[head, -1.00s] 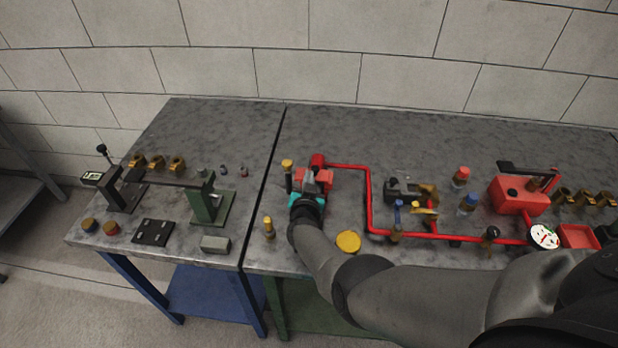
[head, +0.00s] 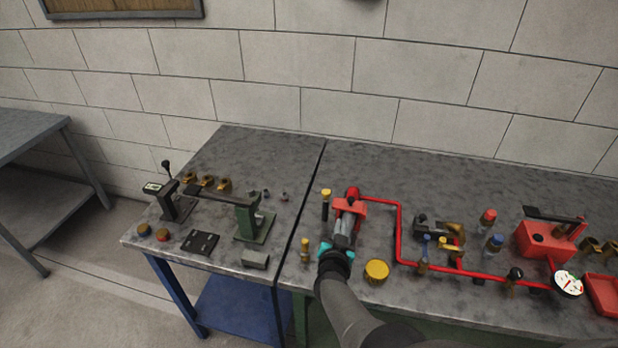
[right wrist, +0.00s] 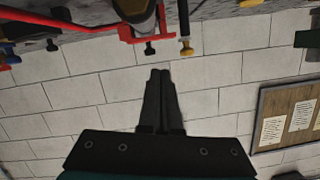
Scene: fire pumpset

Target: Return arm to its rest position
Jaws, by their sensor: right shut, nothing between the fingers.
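My right arm comes in from the bottom of the head view. Its gripper (head: 346,222), with a teal wrist part, is in front of and partly over the red-framed pump unit (head: 350,194) on the right bench. In the right wrist view the two dark fingers (right wrist: 160,74) are together with nothing between them. The red frame (right wrist: 145,37) shows just past the fingertips, apart from them in the picture. The gripper hides part of the unit. My left gripper is not in view.
Red piping (head: 398,232) with valves runs across the right bench. A yellow disc (head: 377,269) lies close to my right arm. A red hand-pump box (head: 540,243) and a gauge (head: 568,283) stand at right. The left bench (head: 232,151) holds a green stand (head: 249,219).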

